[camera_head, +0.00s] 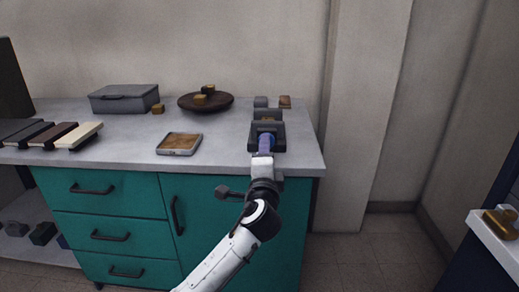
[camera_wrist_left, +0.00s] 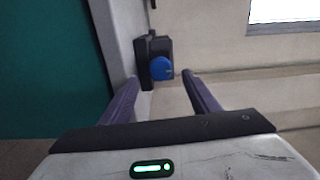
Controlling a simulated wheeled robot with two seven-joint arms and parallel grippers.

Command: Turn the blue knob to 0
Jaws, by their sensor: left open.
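The blue knob (camera_wrist_left: 161,68) is round and sits on the face of a dark block-like housing in the left wrist view. In the head view the dark housing (camera_head: 280,130) stands at the right end of the counter, and my gripper mostly hides the knob. My left gripper (camera_head: 265,140) reaches over the counter's front edge toward the housing. In the wrist view its two purple fingers (camera_wrist_left: 160,77) are open, and the knob shows between and beyond their tips. I cannot tell whether they touch it. The knob's setting and any markings are not readable. My right gripper is not in view.
The grey counter (camera_head: 225,155) tops teal drawers (camera_head: 105,190). Small blocks (camera_head: 285,101) lie behind the housing.

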